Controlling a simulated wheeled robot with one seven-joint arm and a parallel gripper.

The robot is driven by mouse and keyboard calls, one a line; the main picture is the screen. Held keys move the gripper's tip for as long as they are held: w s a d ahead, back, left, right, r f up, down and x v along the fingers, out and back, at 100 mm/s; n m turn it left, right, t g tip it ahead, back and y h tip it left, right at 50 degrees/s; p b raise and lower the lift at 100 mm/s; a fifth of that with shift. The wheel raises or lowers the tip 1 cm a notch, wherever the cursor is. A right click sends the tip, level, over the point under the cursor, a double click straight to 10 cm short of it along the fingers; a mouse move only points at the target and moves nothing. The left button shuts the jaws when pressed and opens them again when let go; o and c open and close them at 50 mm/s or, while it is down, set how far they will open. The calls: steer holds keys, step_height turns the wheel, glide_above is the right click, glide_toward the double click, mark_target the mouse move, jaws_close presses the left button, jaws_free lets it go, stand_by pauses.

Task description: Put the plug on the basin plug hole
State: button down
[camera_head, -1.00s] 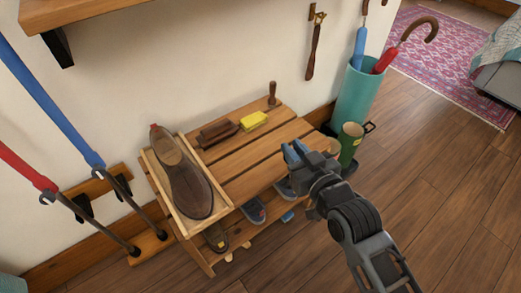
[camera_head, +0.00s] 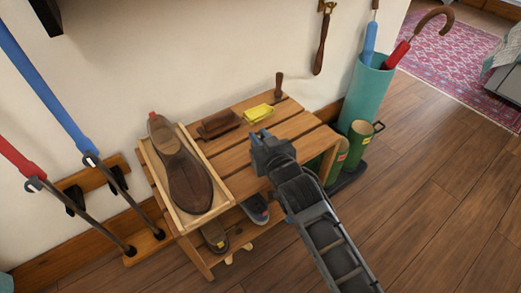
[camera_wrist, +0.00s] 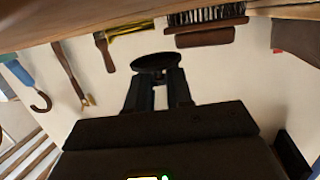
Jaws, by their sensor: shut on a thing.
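My gripper (camera_head: 262,139) is above the right part of the slatted wooden bench in the head view. In the wrist view my gripper (camera_wrist: 156,82) is shut on a dark round disc (camera_wrist: 157,62) at its fingertips. The disc may be the plug; its details are too dark to tell. In the head view the disc cannot be made out at the fingertips. No basin or plug hole can be made out in either view.
The bench (camera_head: 234,158) carries a shoe in a wooden tray (camera_head: 222,200), a brown brush (camera_head: 217,124), a yellow item (camera_head: 258,113) and an upright handle (camera_head: 278,86). Green boots (camera_head: 358,145) and a teal umbrella stand (camera_head: 367,95) are on its right. Poles lean at left. Floor at right is clear.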

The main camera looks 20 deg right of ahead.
steer(key=shift+f+b, duration=0.75)
steer(key=shift+f, duration=0.95)
steer(key=shift+f, duration=0.15)
steer(key=c, duration=1)
jaws_free()
steer(key=shift+s+r, duration=0.15)
steer(key=shift+r, duration=0.05)
steer(key=p+v, duration=0.4)
steer(key=v, duration=0.7)
steer(key=shift+s+r, duration=0.1)
steer(key=shift+s, duration=0.25)
steer(key=shift+s, duration=0.1)
